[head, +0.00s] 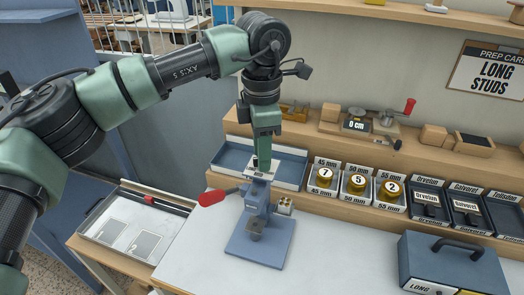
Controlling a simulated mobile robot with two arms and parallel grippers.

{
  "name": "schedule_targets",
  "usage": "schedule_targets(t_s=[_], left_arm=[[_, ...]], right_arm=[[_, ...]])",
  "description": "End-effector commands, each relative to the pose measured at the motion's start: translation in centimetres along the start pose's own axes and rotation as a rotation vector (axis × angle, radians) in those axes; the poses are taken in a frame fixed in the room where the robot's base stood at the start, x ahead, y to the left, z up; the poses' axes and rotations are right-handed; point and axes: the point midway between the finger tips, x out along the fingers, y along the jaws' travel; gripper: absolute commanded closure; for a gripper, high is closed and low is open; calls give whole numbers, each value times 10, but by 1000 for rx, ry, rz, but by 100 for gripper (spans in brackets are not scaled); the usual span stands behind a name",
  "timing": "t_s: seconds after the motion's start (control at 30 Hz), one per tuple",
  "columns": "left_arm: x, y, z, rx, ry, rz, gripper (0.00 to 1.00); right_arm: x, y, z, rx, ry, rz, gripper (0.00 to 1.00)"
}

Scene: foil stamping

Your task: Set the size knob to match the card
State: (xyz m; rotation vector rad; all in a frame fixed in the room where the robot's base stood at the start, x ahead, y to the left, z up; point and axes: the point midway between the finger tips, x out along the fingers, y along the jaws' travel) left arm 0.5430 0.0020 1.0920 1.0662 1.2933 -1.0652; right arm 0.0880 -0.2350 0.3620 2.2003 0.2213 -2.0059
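The prep card (489,71) hangs on the wall at the right and reads "LONG STUDS"; its right edge is cut off. A blue press (262,238) with a red-handled lever (217,196) stands on the bench. A small pale round part with dark holes (285,205) sits at its right side. On the shelf behind, a device with a "0 cm" display (356,125) has a red-handled crank. I cannot tell which part is the size knob. My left gripper (263,165) points down at the press top; its fingertips are too small to read. My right gripper is out of view.
Numbered gold-coloured spools (357,184) in boxes and dark labelled boxes (430,204) line the shelf. A blue tray (238,160) lies behind the press. A blue case (452,268) stands front right. Bare bench (335,255) lies between press and case.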

Motion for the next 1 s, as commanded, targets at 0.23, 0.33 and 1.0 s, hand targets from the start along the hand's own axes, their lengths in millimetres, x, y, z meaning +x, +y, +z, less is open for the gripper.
schedule_targets(t_s=[0.23,0.33,1.0], left_arm=[[-1,0,0,-1,0,0,65],[-10,0,0,-2,-1,1,65],[-78,0,0,0,0,-1,65]], right_arm=[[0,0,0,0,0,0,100],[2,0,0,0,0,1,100],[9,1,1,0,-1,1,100]])
